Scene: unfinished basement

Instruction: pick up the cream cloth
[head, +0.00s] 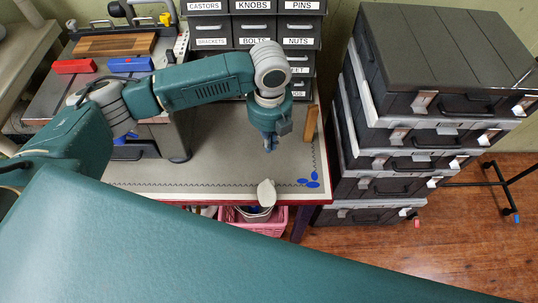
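A small cream piece (266,192), which looks like the cream cloth, is at the front edge of the workbench, above a pink basket. I cannot tell whether it lies on the edge or hangs over it. My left gripper (270,146) points down over the bench top, behind the cream piece and apart from it. Its fingers are small and dark here, and I cannot tell whether they are open or shut. I see nothing held in it. My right gripper is not in view.
The grey bench top (220,165) is mostly clear. Blue flat pieces (310,181) lie right of the cream piece. A wooden block (311,124) stands at the bench's right side. Labelled drawers (255,33) stand behind, stacked grey cases (440,60) at right. The pink basket (277,222) is below.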

